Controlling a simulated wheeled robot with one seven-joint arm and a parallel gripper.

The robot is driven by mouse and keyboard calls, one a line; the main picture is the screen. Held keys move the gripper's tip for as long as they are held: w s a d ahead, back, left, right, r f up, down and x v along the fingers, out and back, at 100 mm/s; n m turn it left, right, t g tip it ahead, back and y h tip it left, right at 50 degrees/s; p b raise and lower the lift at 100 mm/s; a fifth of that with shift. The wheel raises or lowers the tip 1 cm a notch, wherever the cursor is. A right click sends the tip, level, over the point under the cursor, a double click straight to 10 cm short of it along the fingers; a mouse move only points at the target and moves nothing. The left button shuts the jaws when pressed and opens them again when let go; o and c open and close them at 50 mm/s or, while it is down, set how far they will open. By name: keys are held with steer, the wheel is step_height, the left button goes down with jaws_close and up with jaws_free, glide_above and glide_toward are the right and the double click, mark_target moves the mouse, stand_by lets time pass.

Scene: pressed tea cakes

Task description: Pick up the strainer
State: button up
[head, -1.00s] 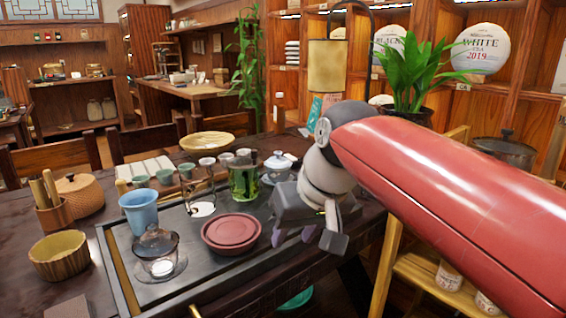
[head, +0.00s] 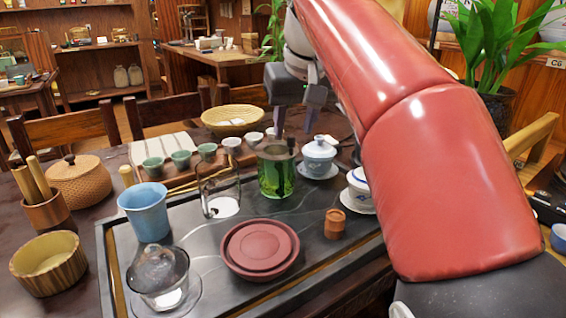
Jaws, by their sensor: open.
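I cannot single out the strainer for certain. A small dark piece (head: 281,146) shows at the rim of the green glass vessel (head: 274,177) on the dark tea tray (head: 205,262); its shape is unclear. My gripper (head: 294,116) hangs above and behind this vessel, fingers pointing down and apart, with nothing seen between them. A clear glass vessel (head: 219,190) with a dark frame stands to its left. My arm covers the right side of the scene.
A lidded white bowl (head: 319,155) stands near the gripper, another (head: 357,188) beside my arm. Small cups (head: 181,158) line the back.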

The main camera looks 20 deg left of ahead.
mark_target(291, 136)
steer(key=x, duration=0.4)
steer(key=shift+a+f+b, duration=0.1)
steer(key=shift+b, duration=0.3)
jaws_close()
